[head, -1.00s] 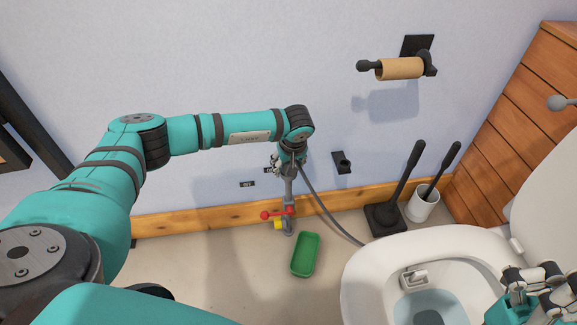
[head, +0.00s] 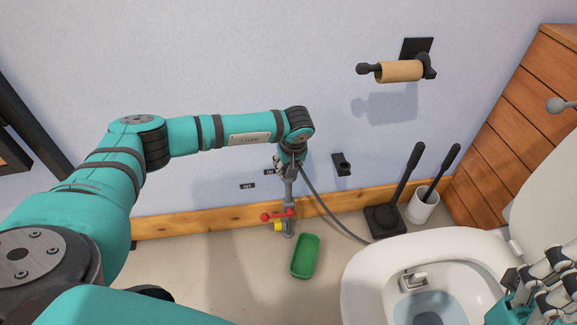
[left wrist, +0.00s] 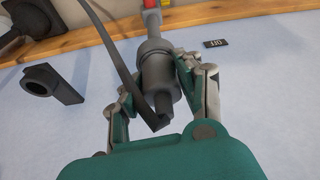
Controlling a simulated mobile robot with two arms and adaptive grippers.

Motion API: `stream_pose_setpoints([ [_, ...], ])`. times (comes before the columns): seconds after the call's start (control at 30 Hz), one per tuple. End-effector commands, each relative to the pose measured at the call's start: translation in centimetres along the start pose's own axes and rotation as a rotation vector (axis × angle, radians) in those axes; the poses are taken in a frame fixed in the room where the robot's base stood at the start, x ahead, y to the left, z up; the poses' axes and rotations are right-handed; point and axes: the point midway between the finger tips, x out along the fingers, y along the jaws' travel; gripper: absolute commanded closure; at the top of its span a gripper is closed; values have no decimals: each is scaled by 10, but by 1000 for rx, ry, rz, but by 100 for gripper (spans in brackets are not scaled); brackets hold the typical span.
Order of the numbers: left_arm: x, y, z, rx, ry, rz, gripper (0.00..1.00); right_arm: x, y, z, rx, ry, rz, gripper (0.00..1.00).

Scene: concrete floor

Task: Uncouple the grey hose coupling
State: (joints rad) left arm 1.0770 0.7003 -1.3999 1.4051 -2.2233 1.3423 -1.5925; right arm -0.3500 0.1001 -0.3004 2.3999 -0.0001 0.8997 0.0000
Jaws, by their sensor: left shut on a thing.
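The grey hose coupling (left wrist: 157,72) sits at the upper end of a grey standpipe (head: 289,188) by the wall. My left gripper (left wrist: 157,85) has a finger on each side of the coupling and is shut on it. In the head view my left gripper (head: 284,164) is small and partly hidden by its own wrist. The dark grey hose (left wrist: 112,52) bends round from the coupling's hose end; in the head view the hose (head: 325,211) runs down to the right. My right gripper (head: 545,282) is at the lower right, over the toilet's edge; its finger opening is unclear.
A red valve handle (head: 274,216) and a yellow part (head: 278,226) are low on the pipe. A green tray (head: 305,257) lies on the floor in front. A black wall holder (head: 341,165), plunger (head: 400,190), brush pot (head: 422,205) and toilet (head: 365,275) are to the right.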

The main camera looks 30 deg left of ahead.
Motion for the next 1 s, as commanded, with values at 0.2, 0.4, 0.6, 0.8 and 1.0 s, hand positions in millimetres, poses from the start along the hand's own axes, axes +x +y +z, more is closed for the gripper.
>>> stream_pose_setpoints([
  [0.2,-4,0,-1,0,0,0,100,4,0,-1,0,0,0,71],
  [0.4,-7,0,-2,0,0,0,100,6,0,-1,0,0,0,71],
  [0.6,-8,0,-3,0,0,0,100,7,0,-2,-1,0,0,71],
  [0.8,-14,0,-5,0,1,0,100,12,0,-2,-1,-2,0,71],
  [1.0,-24,0,-8,0,0,0,100,20,0,-2,-1,-10,0,71],
])
